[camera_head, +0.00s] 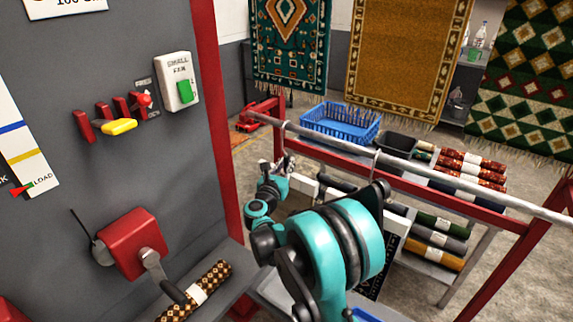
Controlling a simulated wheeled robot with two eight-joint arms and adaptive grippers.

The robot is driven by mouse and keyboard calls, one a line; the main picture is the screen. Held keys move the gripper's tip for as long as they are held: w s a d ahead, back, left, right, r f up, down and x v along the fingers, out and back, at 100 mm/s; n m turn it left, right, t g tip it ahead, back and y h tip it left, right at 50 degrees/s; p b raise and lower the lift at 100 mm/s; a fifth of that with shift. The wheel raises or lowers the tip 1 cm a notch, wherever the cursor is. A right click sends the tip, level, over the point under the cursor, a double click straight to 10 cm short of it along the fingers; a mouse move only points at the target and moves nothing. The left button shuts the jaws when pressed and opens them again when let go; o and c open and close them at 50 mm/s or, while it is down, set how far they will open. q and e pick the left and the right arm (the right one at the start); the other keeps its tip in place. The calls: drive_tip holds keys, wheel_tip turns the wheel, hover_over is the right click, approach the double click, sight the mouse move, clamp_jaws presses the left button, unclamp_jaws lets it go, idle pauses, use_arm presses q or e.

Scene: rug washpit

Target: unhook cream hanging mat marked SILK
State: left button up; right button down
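My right gripper (286,164) is small in view, up by the grey rail (420,174), near the rail's left end. Its fingers are too small and overlapped to tell whether they are open or shut. My teal arm fills the middle of the view and hides much of what is below the rail. A metal hook (375,163) hangs on the rail just above my arm. I cannot make out a cream mat or the word SILK; a dark piece with white pattern (387,262) shows partly beside my arm. My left gripper is not in view.
A grey panel with a red lever box (133,246) and red switches (122,107) stands close on the left. A rolled rug (205,284) lies below it. A blue basket (340,122) and rolled rugs (440,239) are behind the rail. Large rugs (408,55) hang at the back.

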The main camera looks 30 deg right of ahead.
sight(286, 154)
drive_tip(key=shift+r+p, duration=1.6)
drive_tip(key=shift+r, duration=0.65)
drive_tip(key=s+a, duration=0.3)
drive_tip(key=a, duration=0.4)
drive_tip(key=s+a, duration=0.2)
drive_tip(key=a, duration=0.5)
drive_tip(key=shift+s, duration=0.4)
